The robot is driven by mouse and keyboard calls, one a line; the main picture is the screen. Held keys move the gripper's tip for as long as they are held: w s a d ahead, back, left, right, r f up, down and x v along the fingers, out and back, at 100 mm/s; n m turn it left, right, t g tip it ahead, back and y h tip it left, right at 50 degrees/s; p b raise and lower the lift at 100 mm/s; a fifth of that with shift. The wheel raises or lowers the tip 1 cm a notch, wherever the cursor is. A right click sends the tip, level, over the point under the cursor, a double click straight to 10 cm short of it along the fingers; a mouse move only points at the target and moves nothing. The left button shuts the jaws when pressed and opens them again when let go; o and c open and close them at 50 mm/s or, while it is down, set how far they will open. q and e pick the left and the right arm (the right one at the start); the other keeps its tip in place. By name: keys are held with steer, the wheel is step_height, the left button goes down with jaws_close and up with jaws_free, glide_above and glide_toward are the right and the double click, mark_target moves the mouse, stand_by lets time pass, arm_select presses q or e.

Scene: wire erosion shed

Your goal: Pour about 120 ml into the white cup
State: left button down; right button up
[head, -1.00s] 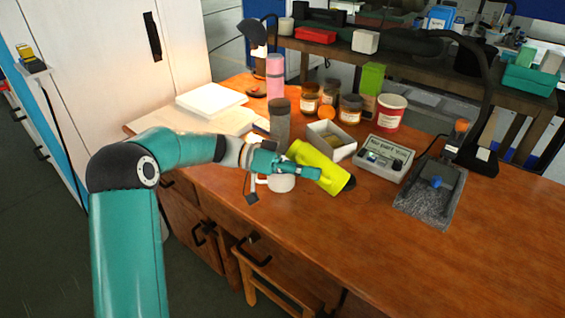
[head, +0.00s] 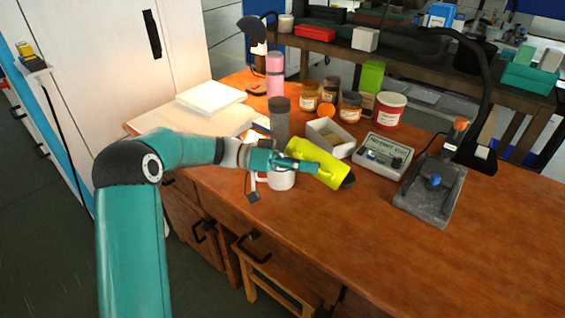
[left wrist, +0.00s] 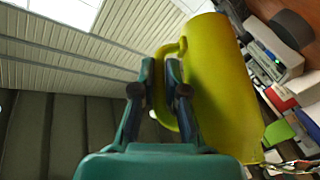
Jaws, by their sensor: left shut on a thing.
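A yellow-green jug (head: 325,166) is held steeply tilted above the desk. Its dark end points down and right in the head view, and I cannot tell whether that is the mouth or the base. My left gripper (head: 313,168) is shut on the jug's handle. The left wrist view shows the fingers (left wrist: 172,88) at the handle, with the jug's body (left wrist: 222,90) to their right. The white cup (head: 282,181) stands upright on the desk, below and partly behind the gripper. Its inside is hidden, and no liquid stream shows. My right gripper is not in view.
A grey cylinder (head: 280,122), an open white box (head: 331,132), several jars (head: 350,107) and a red-and-white tub (head: 389,111) stand behind the jug. A labelled grey box (head: 384,156) and a stand with a dark base (head: 430,195) are to the right. The front right desk is clear.

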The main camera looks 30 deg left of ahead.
arm_select(q)
steer(key=shift+a+r+h+b, duration=0.2)
steer(key=shift+a+h+b, duration=0.05)
steer(key=shift+h+b, duration=0.1)
stand_by(0.3)
steer(key=shift+r+h+b, duration=0.35)
steer(key=shift+h+b, duration=0.1)
steer(key=shift+b, duration=0.05)
stand_by(0.5)
steer(key=shift+f+b, duration=0.1)
steer(key=shift+b, duration=0.35)
stand_by(0.3)
steer(key=shift+d+r+p, duration=0.25)
steer(key=shift+r+p, duration=0.05)
steer(key=shift+p, duration=0.7)
steer(key=shift+d+f+m+y+p, duration=0.4)
steer(key=shift+d+f+y+p, duration=0.15)
steer(key=shift+d+y+p, duration=0.25)
step_height(320, 180, down, 2)
steer(key=g+y+b, duration=0.1)
steer(key=y+b, duration=0.1)
steer(key=b, duration=0.1)
steer(key=shift+d+f+m+y, duration=0.1)
steer(key=shift+d+m+y, duration=0.05)
steer(key=shift+m+y, duration=0.2)
steer(key=shift+f+y+b, duration=0.35)
steer(key=shift+y+b, duration=0.05)
steer(key=shift+y, duration=0.35)
